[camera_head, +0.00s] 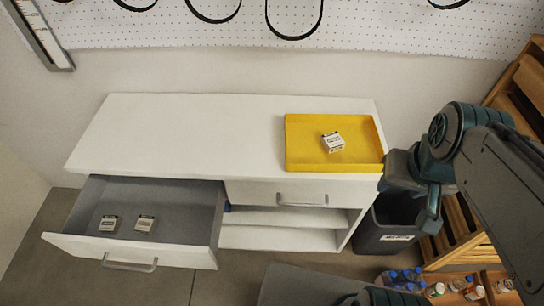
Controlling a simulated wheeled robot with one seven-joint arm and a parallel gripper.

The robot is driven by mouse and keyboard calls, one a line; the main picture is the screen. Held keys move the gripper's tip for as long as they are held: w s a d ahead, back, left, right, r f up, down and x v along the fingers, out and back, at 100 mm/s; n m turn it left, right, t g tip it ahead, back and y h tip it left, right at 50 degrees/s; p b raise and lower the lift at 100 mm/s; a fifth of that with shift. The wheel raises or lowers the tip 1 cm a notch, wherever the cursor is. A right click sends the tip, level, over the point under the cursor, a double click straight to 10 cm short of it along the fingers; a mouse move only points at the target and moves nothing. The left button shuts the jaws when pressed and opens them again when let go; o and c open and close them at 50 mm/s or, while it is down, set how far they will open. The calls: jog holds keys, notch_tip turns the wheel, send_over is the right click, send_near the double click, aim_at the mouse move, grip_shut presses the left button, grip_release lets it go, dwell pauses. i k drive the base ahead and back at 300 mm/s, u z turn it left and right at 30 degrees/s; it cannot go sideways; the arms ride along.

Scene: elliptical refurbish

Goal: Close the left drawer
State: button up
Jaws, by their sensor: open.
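The left drawer (130,251) of the white cabinet (190,130) is pulled far out, with its grey inside showing. Two small white boxes (108,223) lie on its floor near the front. Its front has a metal bar handle (130,265). My gripper (420,205) hangs at the right of the cabinet, above a dark bin, well away from the left drawer. It is open, with nothing seen between its fingers. The arm partly hides its shape.
The right drawer (258,194) is shut above open shelves (275,238). A yellow tray (300,163) with a small box (333,142) sits on the cabinet top. The dark bin (385,235), bottles (400,277) and wooden crates (465,255) crowd the right. The floor before the drawer looks clear.

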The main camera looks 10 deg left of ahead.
aim_at(189, 213)
jog(key=k, duration=0.5)
jog(key=u, duration=3.6)
jog(key=k, duration=1)
jog(key=z, duration=0.95)
jog(key=i, duration=1)
jog(key=u, duration=0.5)
